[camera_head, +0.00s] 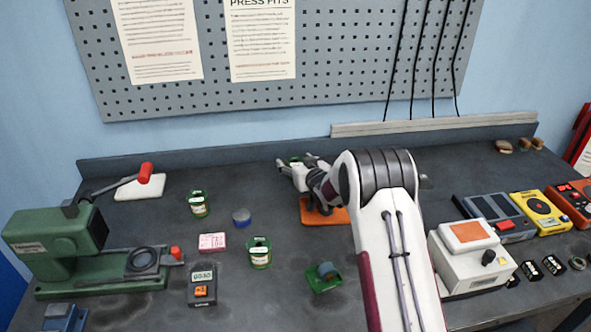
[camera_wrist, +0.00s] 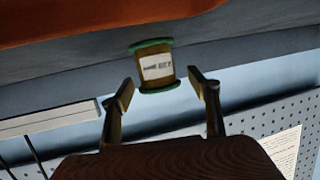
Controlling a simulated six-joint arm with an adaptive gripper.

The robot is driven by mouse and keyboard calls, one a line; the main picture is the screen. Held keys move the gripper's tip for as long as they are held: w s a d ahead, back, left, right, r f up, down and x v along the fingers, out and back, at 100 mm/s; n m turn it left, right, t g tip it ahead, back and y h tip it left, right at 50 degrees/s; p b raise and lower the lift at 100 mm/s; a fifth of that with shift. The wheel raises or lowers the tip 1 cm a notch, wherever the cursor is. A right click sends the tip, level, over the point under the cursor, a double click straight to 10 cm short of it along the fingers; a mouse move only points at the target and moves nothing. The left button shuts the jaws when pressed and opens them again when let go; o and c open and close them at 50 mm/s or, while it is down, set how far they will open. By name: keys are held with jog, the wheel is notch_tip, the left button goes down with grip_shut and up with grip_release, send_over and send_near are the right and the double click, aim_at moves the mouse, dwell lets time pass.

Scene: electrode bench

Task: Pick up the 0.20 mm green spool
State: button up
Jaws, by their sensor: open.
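In the wrist view, a spool (camera_wrist: 156,66) with green flanges, a tan winding and a white label stands just beyond my fingertips, roughly centred between them. Its label is too small to read surely. My gripper (camera_wrist: 162,88) is open and empty, one finger to each side of the spool's line, with no clear contact. In the head view my gripper (camera_head: 296,172) is low over the back of the bench, and a bit of green (camera_head: 294,160) shows behind it, mostly hidden. Two other green-flanged spools stand to the left, one farther back (camera_head: 199,204) and one nearer (camera_head: 259,252); their sizes are unreadable.
A green press (camera_head: 60,250) stands left; instruments (camera_head: 475,255) stand right.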

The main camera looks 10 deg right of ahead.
aim_at(296, 161)
dwell(0.4)
jog(key=c, duration=1.4)
jog(key=shift+r, duration=0.1)
jog(key=c, duration=0.3)
jog(key=shift+r, duration=0.15)
jog(key=shift+c, duration=0.2)
jog(key=shift+r, duration=4.85)
